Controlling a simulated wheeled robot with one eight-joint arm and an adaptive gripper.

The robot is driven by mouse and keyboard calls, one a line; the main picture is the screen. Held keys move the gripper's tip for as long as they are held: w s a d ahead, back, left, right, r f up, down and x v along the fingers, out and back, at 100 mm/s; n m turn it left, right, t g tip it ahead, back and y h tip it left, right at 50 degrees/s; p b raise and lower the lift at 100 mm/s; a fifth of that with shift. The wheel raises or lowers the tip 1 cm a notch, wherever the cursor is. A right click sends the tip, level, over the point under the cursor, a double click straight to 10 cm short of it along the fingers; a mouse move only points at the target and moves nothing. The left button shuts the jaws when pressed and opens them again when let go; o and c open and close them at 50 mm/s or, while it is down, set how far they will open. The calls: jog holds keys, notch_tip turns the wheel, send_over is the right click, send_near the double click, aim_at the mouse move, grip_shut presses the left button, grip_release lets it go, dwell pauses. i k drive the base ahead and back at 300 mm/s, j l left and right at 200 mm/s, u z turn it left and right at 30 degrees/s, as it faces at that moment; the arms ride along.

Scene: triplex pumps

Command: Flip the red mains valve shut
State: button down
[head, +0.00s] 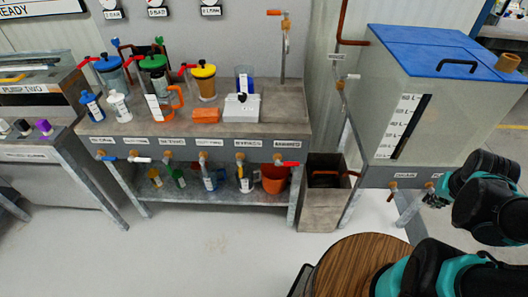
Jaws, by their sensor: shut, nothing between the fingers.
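A red-handled valve (287,163) sits at the right end of the row of valves along the bench's front edge, under a label too small to read surely. Its handle points to the right, roughly level. Another orange-red handle (274,12) is on the upright pipe above the bench's right end. I cannot tell from the labels which one is the mains valve. My gripper (433,200) is at the right, by the front of the tank stand, well apart from both handles. It is shut and empty; my own arm partly hides it.
The bench (220,130) carries canisters, an orange mug and a white box. Its lower shelf holds bottles and an orange bucket (274,179). A grey bin (324,205) stands right of it, then a tank (395,95) with a blue lid. A round wooden table (345,265) is in front. Floor before the bench is clear.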

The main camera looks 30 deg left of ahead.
aim_at(291, 164)
jog(key=j+u, duration=0.15)
jog(key=j, duration=0.35)
jog(key=i+j+u, duration=0.15)
jog(key=j, duration=0.3)
jog(key=i+j+u, duration=0.2)
jog(key=j, duration=0.25)
jog(key=k+j+z, duration=0.1)
jog(key=k, duration=0.9)
